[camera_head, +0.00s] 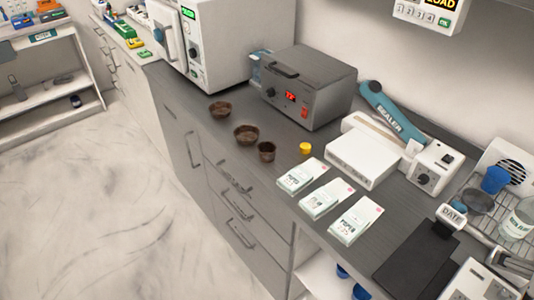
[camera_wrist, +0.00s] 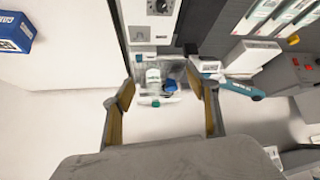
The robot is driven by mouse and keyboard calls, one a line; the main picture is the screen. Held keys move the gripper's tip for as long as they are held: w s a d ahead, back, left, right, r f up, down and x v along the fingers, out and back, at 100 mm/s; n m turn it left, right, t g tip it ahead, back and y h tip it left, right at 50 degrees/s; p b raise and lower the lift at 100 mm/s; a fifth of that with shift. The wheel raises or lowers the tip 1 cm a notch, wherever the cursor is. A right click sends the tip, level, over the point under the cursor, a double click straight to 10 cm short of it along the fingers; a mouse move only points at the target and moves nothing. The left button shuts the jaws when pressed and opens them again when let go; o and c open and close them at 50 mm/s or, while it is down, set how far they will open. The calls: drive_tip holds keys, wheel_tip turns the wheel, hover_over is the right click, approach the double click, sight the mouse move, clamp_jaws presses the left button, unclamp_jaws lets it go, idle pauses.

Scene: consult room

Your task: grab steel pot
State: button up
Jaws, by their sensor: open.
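A small grey round vessel (camera_head: 478,200), which looks like the steel pot, is at the white rack (camera_head: 499,158) at the right end of the counter, beside a blue cup (camera_head: 495,180). My gripper (camera_wrist: 160,87) is open in the wrist view, its two fingers wide apart with nothing held. The rack (camera_wrist: 180,101) appears between and beyond the fingertips, with the blue cup (camera_wrist: 171,86) in it. I cannot clearly pick out the grey pot in the wrist view. My gripper does not show clearly in the head view.
A clear jar (camera_head: 519,220) stands right of the pot. A white sealer (camera_head: 432,168), several brown bowls (camera_head: 246,134) and flat boxes (camera_head: 355,219) line the counter.

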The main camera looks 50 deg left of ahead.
drive_tip(key=w+a+n, duration=0.1)
drive_tip(key=w+a, duration=0.1)
drive_tip(key=a, duration=0.2)
drive_tip(key=w+a+f+y, duration=0.1)
drive_tip(key=w+a, duration=0.2)
drive_tip(key=a, duration=0.2)
drive_tip(key=w+a+n+y, duration=0.1)
drive_tip(key=w+a, duration=0.2)
drive_tip(key=a, duration=0.1)
drive_tip(key=shift+a+f+n+t, duration=0.25)
drive_tip(key=shift+n+t, duration=0.05)
drive_tip(key=w+a+f+n+y, duration=0.1)
drive_tip(key=a+f+y, duration=0.1)
drive_tip(key=a, duration=0.6)
drive_tip(key=w+a+f+n+y, duration=0.1)
drive_tip(key=a+f+n, duration=0.1)
drive_tip(key=a, duration=0.6)
drive_tip(key=n+g+y, duration=0.3)
drive_tip(key=n+y, duration=0.2)
drive_tip(key=y, duration=0.1)
approach(267, 150)
drive_tip(key=shift+s+a+r, duration=0.1)
drive_tip(key=shift+s+r, duration=0.35)
drive_tip(key=shift+a, duration=0.1)
drive_tip(key=shift+x, duration=1.2)
drive_tip(key=shift+w+a, duration=0.1)
drive_tip(key=shift+w, duration=0.05)
drive_tip(key=shift+x, duration=2.45)
